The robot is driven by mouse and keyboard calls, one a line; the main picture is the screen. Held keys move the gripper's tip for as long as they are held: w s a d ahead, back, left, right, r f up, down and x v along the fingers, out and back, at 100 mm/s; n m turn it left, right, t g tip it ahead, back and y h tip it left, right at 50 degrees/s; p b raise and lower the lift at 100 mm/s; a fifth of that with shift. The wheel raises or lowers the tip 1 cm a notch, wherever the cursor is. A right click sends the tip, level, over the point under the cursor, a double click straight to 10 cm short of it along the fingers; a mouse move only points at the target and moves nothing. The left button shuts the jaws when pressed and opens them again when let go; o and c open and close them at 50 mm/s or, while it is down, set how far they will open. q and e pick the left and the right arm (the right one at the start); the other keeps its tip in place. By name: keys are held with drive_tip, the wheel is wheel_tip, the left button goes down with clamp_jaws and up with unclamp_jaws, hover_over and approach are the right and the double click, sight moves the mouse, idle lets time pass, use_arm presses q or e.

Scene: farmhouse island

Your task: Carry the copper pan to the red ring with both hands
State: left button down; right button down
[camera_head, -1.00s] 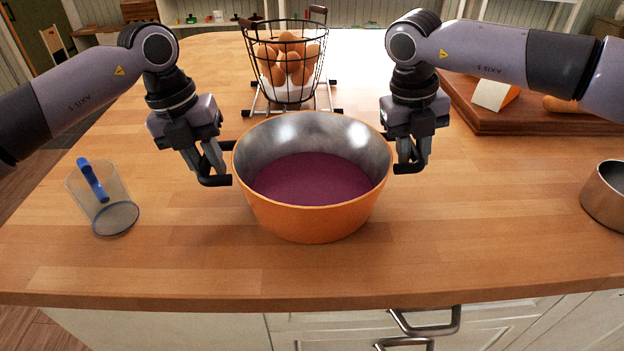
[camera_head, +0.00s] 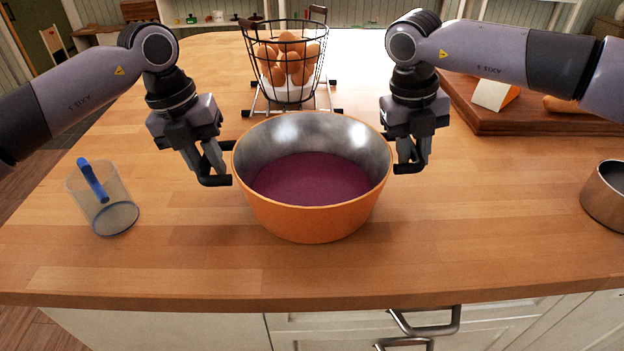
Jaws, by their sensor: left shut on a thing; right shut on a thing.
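The copper pan (camera_head: 315,222) is in the middle of the head view, upright, with an orange-copper outside, a silvery inner wall and a dark purple content. It has a dark handle on its left and another on its right. My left gripper (camera_head: 208,170) is shut on the left handle. My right gripper (camera_head: 410,158) is shut on the right handle. The jaws partly hide both handles. I cannot tell whether the pan's base touches the worktop. No red ring shows in this view; the pan could hide part of the surface behind it.
The wooden island top (camera_head: 150,265) is clear in front of the pan. A clear jug (camera_head: 118,205) with a blue handle stands left, a metal pot (camera_head: 606,195) at the right edge. Behind are a wire egg basket (camera_head: 287,75) and a cutting board (camera_head: 530,118) with cheese.

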sight(200, 176)
use_arm(q)
drive_tip(key=shift+w+r, duration=0.1)
drive_tip(key=shift+r, duration=0.05)
use_arm(e)
drive_tip(key=shift+w+r, duration=0.1)
drive_tip(key=shift+r, duration=0.1)
